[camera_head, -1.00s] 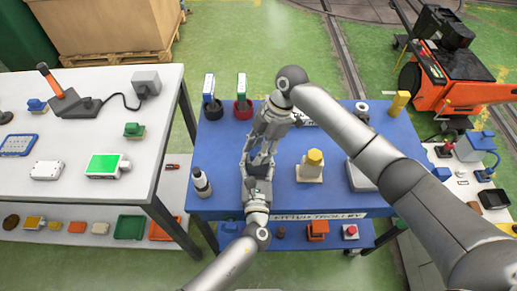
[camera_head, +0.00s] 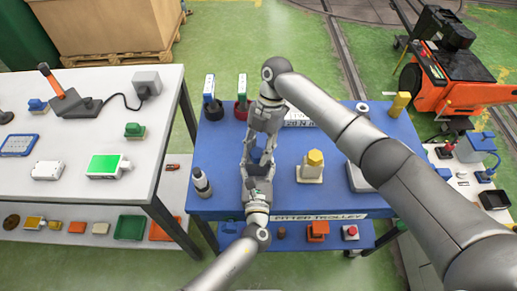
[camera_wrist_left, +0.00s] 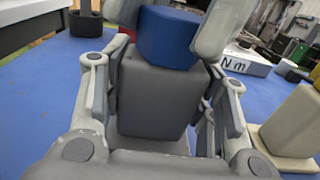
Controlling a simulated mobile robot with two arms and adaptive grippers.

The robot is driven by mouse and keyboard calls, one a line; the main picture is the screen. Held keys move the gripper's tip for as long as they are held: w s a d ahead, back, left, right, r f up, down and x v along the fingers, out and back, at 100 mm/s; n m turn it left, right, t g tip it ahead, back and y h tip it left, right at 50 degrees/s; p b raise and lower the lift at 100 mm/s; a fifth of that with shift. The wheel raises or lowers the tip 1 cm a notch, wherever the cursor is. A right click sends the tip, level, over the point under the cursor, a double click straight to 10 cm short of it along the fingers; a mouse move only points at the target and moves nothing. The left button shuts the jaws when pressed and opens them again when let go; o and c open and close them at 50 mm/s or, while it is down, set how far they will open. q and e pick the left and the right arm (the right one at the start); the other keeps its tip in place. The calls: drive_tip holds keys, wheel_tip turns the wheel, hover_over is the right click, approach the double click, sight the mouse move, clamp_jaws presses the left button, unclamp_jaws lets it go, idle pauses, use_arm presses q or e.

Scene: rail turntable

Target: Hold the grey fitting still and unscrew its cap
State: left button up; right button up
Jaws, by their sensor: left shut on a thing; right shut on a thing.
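The grey fitting (camera_wrist_left: 152,100) is a dark grey, upright block with rounded edges in the left wrist view. Its blue cap (camera_wrist_left: 168,38) sits on top of it there; I cannot tell how far it is turned. My left gripper (camera_wrist_left: 158,112) has a finger on each side of the grey block and is shut on it. It also shows in the head view (camera_head: 257,170). My right gripper (camera_head: 260,148) reaches down from the far side and is shut on the cap. In the head view the fingers mostly hide the fitting.
A beige block with a yellow top (camera_head: 314,160) stands right of the grippers on the blue trolley top (camera_head: 222,150). A dark and white bottle (camera_head: 201,183) stands at the left edge. Red (camera_head: 241,108) and dark (camera_head: 212,108) round-based items stand behind. A yellow piece (camera_head: 399,103) stands back right.

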drive_tip(key=shift+d+f, duration=0.1)
drive_tip(key=n+h, duration=0.1)
drive_tip(key=n, duration=0.2)
drive_tip(key=n+h, duration=0.1)
drive_tip(key=n, duration=0.2)
drive_tip(key=shift+w+g, duration=0.1)
drive_tip(key=shift+g, duration=0.2)
drive_tip(key=o, duration=0.9)
drive_tip(key=shift+o, duration=1.1)
drive_tip(key=shift+o, duration=0.5)
drive_tip(key=shift+a+r, duration=0.2)
drive_tip(key=shift+r, duration=1.9)
